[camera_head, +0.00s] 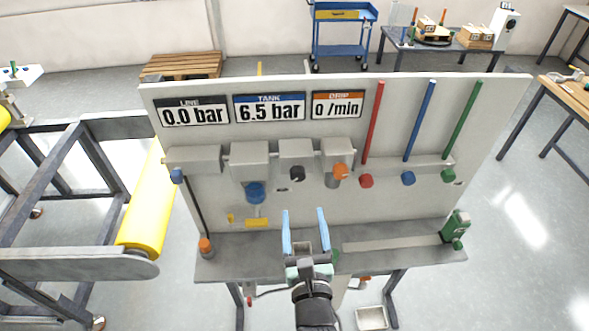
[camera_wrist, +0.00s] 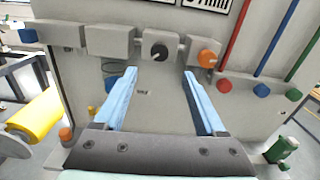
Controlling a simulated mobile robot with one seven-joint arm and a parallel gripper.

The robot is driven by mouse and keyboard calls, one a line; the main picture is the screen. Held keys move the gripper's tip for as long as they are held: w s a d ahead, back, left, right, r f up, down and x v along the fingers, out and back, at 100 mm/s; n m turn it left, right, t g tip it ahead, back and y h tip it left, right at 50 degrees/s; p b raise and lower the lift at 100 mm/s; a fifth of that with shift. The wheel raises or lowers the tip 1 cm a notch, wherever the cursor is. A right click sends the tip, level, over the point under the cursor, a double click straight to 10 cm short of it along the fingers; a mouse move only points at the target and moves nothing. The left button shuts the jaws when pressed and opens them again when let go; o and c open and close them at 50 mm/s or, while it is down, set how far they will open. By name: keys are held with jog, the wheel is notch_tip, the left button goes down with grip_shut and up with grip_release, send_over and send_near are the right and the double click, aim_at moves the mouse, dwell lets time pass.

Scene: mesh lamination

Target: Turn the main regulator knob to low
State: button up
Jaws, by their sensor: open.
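The grey panel (camera_head: 400,125) carries a row of knobs. A round black knob (camera_head: 297,173) with a light pointer mark sits on a grey block; it also shows in the wrist view (camera_wrist: 158,51), above the gap between my fingers. Left of it a blue knob (camera_head: 256,192) hangs under a larger block, and right of it is an orange knob (camera_head: 340,172). No readable label shows which is the main regulator knob. My gripper (camera_head: 304,222) is open and empty, in front of and below the black knob, apart from it. My left finger partly hides the blue knob in the wrist view.
Displays read LINE 0.0 bar (camera_head: 193,113), TANK 6.5 bar (camera_head: 269,108) and DRIP 0 /min (camera_head: 337,105). Red, blue and green knobs with upright tubes stand at right. A shelf (camera_head: 385,262) juts below the panel. A yellow roller (camera_head: 143,212) is at left.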

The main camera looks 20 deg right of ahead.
aim_at(298, 178)
jog(key=b+x, duration=0.9)
jog(key=x, duration=0.2)
jog(key=shift+w+d+f, duration=0.1)
jog(key=shift+f, duration=0.1)
jog(key=shift+w+d+r, duration=0.1)
jog(key=shift+w+r, duration=0.05)
jog(key=shift+w, duration=0.45)
grip_shut()
